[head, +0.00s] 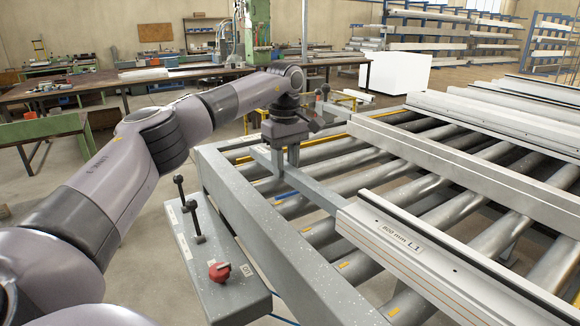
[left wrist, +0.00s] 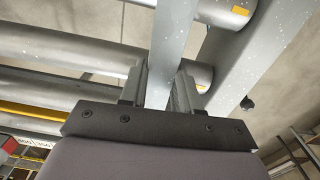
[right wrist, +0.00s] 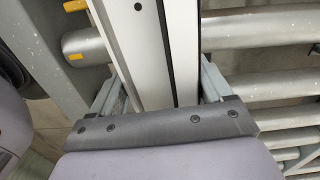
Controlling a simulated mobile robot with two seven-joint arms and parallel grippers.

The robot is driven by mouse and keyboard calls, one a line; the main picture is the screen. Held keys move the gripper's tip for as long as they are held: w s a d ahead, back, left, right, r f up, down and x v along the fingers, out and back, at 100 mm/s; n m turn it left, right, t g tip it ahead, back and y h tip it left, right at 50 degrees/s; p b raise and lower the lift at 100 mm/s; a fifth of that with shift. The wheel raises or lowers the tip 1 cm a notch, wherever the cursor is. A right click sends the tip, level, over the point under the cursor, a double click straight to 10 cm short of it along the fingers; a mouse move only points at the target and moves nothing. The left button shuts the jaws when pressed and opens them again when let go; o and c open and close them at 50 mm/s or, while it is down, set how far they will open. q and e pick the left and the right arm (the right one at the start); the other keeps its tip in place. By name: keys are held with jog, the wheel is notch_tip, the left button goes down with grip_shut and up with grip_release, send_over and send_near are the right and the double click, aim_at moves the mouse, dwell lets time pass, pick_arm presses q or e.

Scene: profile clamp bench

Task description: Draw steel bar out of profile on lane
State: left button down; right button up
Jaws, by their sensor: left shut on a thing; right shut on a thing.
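The steel bar (head: 318,193) is a flat grey bar that sticks out of the near-left end of the profile marked L1 (head: 430,250). The profile lies across the rollers of the lane and is pale, with a dark slot along it. My left gripper (head: 284,158) is shut on the bar near its free end. The left wrist view shows the bar (left wrist: 171,50) running between both fingers. My right gripper (right wrist: 158,92) is shut around the profile (right wrist: 141,45), one finger on each side. It is out of the head view. The bar's inner part is hidden in the profile.
The roller lane's grey side rail (head: 290,250) runs along the near left. A grey control box (head: 205,250) with a red knob (head: 219,271) and a black lever stands beside it. More profiles (head: 470,160) lie farther along the lane. Floor left of the lane is partly clear.

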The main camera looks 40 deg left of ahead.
pick_arm(q)
jog(key=c, duration=0.7)
grip_release()
jog(key=shift+c, duration=0.2)
notch_tip(320, 180, up, 12)
